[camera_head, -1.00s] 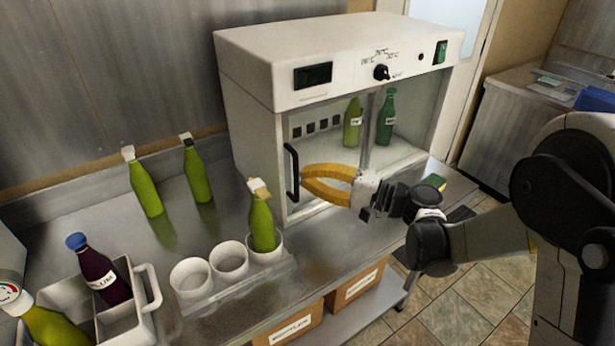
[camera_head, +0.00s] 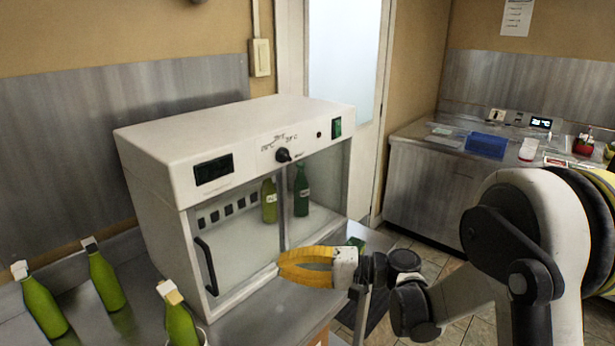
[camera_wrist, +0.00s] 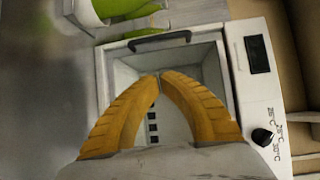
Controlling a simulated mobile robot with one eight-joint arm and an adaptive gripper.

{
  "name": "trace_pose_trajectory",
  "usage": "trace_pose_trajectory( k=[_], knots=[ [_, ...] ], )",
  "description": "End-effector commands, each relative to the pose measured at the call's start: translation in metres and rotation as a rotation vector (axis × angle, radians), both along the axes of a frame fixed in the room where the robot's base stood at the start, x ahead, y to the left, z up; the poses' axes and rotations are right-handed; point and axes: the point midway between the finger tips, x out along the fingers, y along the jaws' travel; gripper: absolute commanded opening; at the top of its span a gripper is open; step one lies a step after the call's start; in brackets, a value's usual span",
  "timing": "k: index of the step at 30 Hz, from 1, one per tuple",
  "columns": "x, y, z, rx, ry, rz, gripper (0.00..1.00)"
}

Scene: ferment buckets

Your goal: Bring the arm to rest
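My gripper (camera_head: 282,264) is in front of the white incubator cabinet (camera_head: 165,150), near its glass front. In the wrist view my gripper (camera_wrist: 159,76) has its two yellow fingers bowed, with the tips meeting and nothing held between them. My arm reaches in from the right of the head view, bent at the elbow. The cabinet's dark handle (camera_head: 206,266) is left of my fingers and apart from them. It also shows in the wrist view (camera_wrist: 160,40) beyond the fingertips.
Inside the cabinet stand a light green bottle (camera_head: 269,203) and a dark green bottle (camera_head: 301,192). Green bottles (camera_head: 105,280) stand on the steel bench at left; another (camera_head: 180,325) is at the bottom edge. A far counter (camera_head: 415,185) holds a blue tray (camera_head: 487,145). Floor shows between.

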Motion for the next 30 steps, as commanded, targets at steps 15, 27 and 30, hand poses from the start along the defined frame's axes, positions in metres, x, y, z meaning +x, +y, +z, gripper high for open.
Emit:
trace_pose_trajectory(
  k=[15,27,30],
  knots=[
    [-0.081,-0.112,0.011,-0.789,-0.144,-0.258,0.0],
    [-0.172,-0.247,0.002,-1.359,-0.364,-0.385,0.0],
    [-0.182,-0.264,0.002,-1.43,-0.399,-0.394,0.0]
  ],
)
